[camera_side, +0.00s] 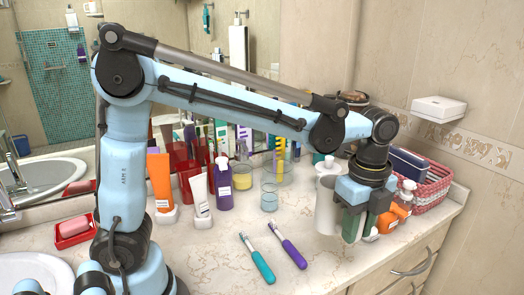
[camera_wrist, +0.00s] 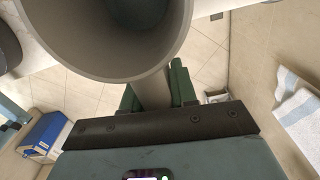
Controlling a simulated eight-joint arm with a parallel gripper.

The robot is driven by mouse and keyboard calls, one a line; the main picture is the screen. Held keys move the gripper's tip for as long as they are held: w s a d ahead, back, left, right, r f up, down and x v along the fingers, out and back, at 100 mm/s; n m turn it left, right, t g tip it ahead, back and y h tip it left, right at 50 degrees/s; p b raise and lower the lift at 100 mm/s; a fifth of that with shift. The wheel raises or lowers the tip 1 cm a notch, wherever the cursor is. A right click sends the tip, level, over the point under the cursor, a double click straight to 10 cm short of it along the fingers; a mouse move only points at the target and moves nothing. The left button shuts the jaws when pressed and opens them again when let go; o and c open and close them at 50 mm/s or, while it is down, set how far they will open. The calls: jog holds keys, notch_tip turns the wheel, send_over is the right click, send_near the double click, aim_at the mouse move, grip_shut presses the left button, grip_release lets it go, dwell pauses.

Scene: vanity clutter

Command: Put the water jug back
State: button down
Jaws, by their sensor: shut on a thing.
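The water jug (camera_side: 328,205) is a pale grey cylinder at the right front of the counter, roughly upright in the side view. My gripper (camera_side: 355,222) is at its right side, with green fingers closed on the jug's handle. In the wrist view the jug's wide open mouth (camera_wrist: 112,62) fills the top left, and the inside looks dark and empty. My gripper (camera_wrist: 155,90) has the handle between its fingers there. I cannot tell whether the jug's base touches the counter. Part of the jug is hidden behind my gripper in the side view.
A red-and-white basket (camera_side: 434,188) and orange bottles (camera_side: 402,205) stand close right of my gripper. Teal (camera_side: 257,260) and purple (camera_side: 288,246) toothbrushes lie left of the jug. A clear glass (camera_side: 269,197) and purple bottle (camera_side: 223,185) stand further left. The counter's front edge is near.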

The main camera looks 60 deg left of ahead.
jog(key=w+a+f, duration=0.2)
jog(key=a, duration=0.1)
jog(key=w+a+f, duration=0.2)
jog(key=a, duration=0.1)
jog(key=w+a+f, duration=0.2)
jog(key=a+f, duration=0.1)
jog(key=shift+w+a, duration=0.1)
jog(key=shift+w, duration=0.05)
jog(key=shift+f, duration=2)
jog(key=shift+f, duration=0.1)
jog(key=c, duration=0.9)
grip_release()
